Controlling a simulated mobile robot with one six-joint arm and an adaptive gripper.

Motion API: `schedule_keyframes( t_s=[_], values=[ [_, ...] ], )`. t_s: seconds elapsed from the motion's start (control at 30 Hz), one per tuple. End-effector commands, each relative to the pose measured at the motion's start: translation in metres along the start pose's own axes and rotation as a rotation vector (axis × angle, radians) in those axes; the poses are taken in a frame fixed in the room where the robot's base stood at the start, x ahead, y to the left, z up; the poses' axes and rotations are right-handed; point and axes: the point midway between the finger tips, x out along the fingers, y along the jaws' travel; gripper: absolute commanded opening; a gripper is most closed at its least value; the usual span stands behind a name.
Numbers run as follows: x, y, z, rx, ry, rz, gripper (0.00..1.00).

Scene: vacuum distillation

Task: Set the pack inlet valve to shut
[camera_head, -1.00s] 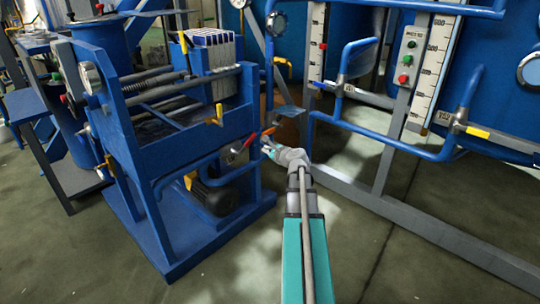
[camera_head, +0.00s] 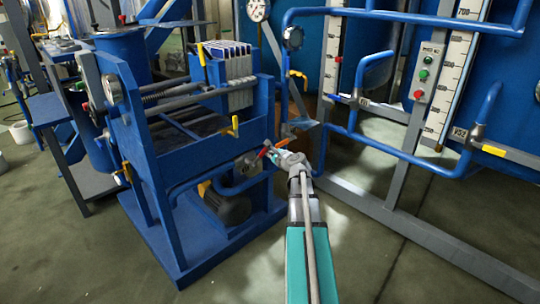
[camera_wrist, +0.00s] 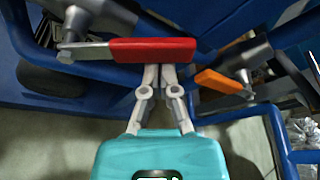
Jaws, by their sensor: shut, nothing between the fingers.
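My gripper (camera_wrist: 160,72) is shut and empty, its fingertips together at the lower edge of a red valve handle (camera_wrist: 152,50) in the wrist view. I cannot tell whether they touch it. The red handle lies level across the picture on a steel lever (camera_wrist: 85,51) running left to a grey valve body. In the head view, the red handle (camera_head: 264,152) is beside my gripper (camera_head: 272,153), low on the blue press frame. An orange handle (camera_wrist: 223,81) on another valve is to the right; it also shows in the head view (camera_head: 282,142). No label for the inlet valve is readable.
The blue press (camera_head: 150,170) with its white plate pack (camera_head: 238,72) stands at left. Blue pipes (camera_head: 400,155) and a grey post with a button box (camera_head: 428,70) stand at right. The floor (camera_head: 350,250) in front is clear.

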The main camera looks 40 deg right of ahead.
Motion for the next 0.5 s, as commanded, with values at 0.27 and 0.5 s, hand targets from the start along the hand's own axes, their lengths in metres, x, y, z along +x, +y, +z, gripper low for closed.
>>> schedule_keyframes(
  t_s=[0.27, 0.5],
  values=[
    [0.0, 0.0, 0.0, 0.0, 0.0, 0.0, 0.0],
    [-0.001, -0.001, 0.0, 0.001, 0.002, -0.002, 0.0]
  ],
)
